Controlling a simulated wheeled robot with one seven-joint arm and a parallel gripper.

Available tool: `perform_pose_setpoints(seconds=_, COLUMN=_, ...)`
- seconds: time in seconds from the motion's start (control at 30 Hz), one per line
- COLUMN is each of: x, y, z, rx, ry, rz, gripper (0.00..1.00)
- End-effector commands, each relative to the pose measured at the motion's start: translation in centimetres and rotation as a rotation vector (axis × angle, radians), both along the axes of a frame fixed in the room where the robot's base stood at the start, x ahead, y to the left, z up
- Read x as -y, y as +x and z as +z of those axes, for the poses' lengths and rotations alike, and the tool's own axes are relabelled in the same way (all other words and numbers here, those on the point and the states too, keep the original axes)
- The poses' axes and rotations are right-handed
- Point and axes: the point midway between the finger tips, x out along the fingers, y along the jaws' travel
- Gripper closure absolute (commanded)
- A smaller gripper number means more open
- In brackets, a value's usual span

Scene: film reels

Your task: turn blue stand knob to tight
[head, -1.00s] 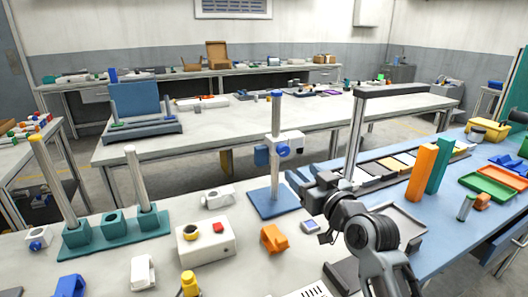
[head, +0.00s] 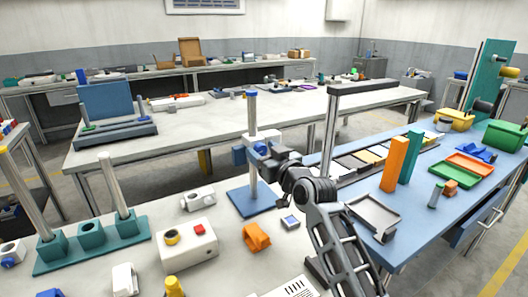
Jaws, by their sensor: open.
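The blue stand has a flat blue base (head: 262,204), a grey upright post (head: 252,115) with a blue cap, and a white clamp block (head: 262,135) partway up. A small blue knob (head: 261,149) is on the clamp's near face, partly covered by my gripper. Another blue part (head: 239,156) sits at the clamp's left. My gripper (head: 268,155) is open, its fingers at the knob from the right and front. I cannot tell whether they touch it or straddle it. The knob's turn position is too small to read.
A white box with a red button (head: 187,245), an orange block (head: 256,237) and a white bracket (head: 199,199) lie on the bench near the stand. A teal stand with grey posts (head: 92,243) is at left. Orange and teal uprights (head: 394,163) stand at right.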

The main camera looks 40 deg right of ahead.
Motion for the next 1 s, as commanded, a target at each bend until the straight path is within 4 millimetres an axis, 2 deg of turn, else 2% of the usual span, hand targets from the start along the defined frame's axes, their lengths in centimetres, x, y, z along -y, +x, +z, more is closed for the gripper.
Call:
perform_pose_setpoints(seconds=0.1, x=-0.01, y=-0.02, z=-0.01, rx=0.000, ry=0.000, rz=0.000, gripper=0.39)
perform_pose_setpoints(seconds=0.7, x=-0.01, y=-0.05, z=-0.02, rx=0.000, ry=0.001, rz=0.000, gripper=0.95)
perform_pose_setpoints(seconds=1.0, x=-0.05, y=-0.04, z=0.06, rx=0.013, ry=0.045, rz=0.001, gripper=0.95)
